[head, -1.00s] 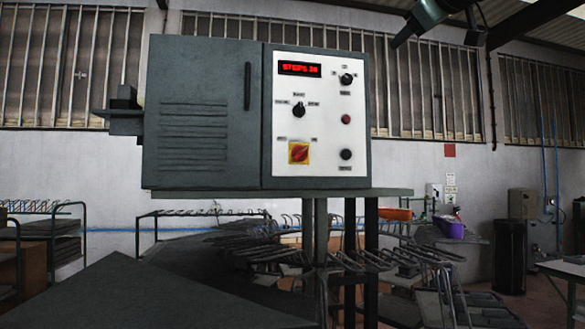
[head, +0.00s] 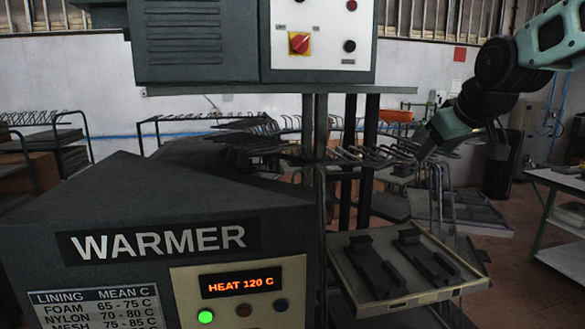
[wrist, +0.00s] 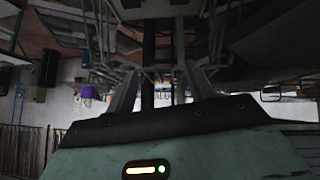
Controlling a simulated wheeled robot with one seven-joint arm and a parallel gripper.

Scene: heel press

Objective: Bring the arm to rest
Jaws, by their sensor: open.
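My arm (head: 497,75) reaches in from the upper right of the head view. My gripper (head: 424,150) hangs from it, pointing down and left, in front of racks at the back. In the wrist view, which looks upside down, my gripper's two fingers (wrist: 160,78) stand apart with nothing seen between them. The gripper appears clear of the tray and the machines, though its exact distance from the racks cannot be told.
The warmer (head: 160,275), reading HEAT 120 C, fills the lower left. A grey control cabinet (head: 200,45) stands above and behind it. A tray (head: 405,290) with dark blocks sits below my gripper. A table (head: 560,195) is at the right edge, with open floor before it.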

